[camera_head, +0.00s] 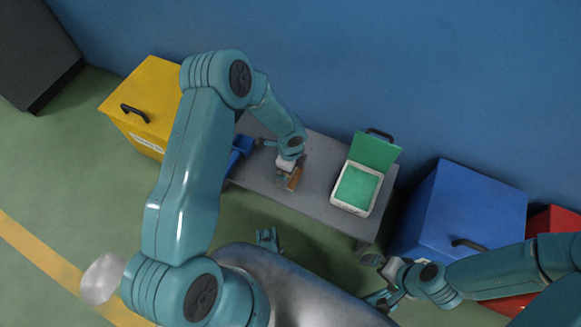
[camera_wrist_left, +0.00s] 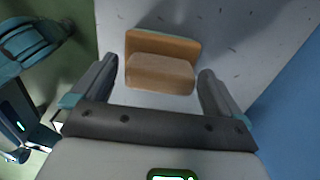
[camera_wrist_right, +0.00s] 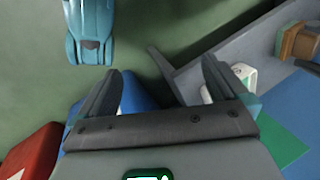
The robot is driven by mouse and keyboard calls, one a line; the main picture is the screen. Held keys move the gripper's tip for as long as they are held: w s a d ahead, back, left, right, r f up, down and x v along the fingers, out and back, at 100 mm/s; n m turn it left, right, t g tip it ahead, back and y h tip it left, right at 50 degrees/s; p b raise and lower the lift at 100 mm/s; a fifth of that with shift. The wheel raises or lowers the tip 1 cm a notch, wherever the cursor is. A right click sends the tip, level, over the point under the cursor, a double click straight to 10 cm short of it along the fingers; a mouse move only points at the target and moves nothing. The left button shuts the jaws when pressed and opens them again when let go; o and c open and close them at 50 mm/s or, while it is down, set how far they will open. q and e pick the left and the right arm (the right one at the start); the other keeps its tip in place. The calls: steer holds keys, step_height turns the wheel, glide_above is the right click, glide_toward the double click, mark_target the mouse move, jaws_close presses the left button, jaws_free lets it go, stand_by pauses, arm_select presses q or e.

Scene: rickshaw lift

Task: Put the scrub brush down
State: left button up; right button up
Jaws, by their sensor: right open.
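The scrub brush (camera_head: 295,179), a brown block, rests on the grey bench (camera_head: 318,160). In the left wrist view the brush (camera_wrist_left: 160,72) lies ahead of and between the spread fingers of my left gripper (camera_wrist_left: 160,80), with a gap on each side. The left gripper (camera_head: 287,172) is open, right at the brush in the head view, partly covering it. My right gripper (camera_head: 374,280) is open and empty in front of the bench's right end. The right wrist view also shows its spread fingers (camera_wrist_right: 160,78) and the brush (camera_wrist_right: 294,42) at the upper right.
A white box with green contents (camera_head: 357,190) and a raised green lid stands on the bench's right part. A blue object (camera_head: 238,150) is at its left end. A yellow bin (camera_head: 150,95) stands left, blue (camera_head: 462,205) and red (camera_head: 552,222) bins right. A blue wall is behind.

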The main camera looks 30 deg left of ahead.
arm_select(q)
step_height(320, 180, up, 12)
steer(key=p, duration=0.6)
steer(key=s+d+f+n+h, duration=0.1)
steer(key=s+d+n+h, duration=0.1)
steer(key=s+d+n, duration=0.3)
steer(key=s+d+f+n+h, duration=0.2)
steer(key=s+d+n, duration=0.3)
steer(key=s+n, duration=0.7)
steer(key=n, duration=0.2)
steer(key=shift+s+d+n, duration=0.3)
steer(key=shift+s, duration=0.1)
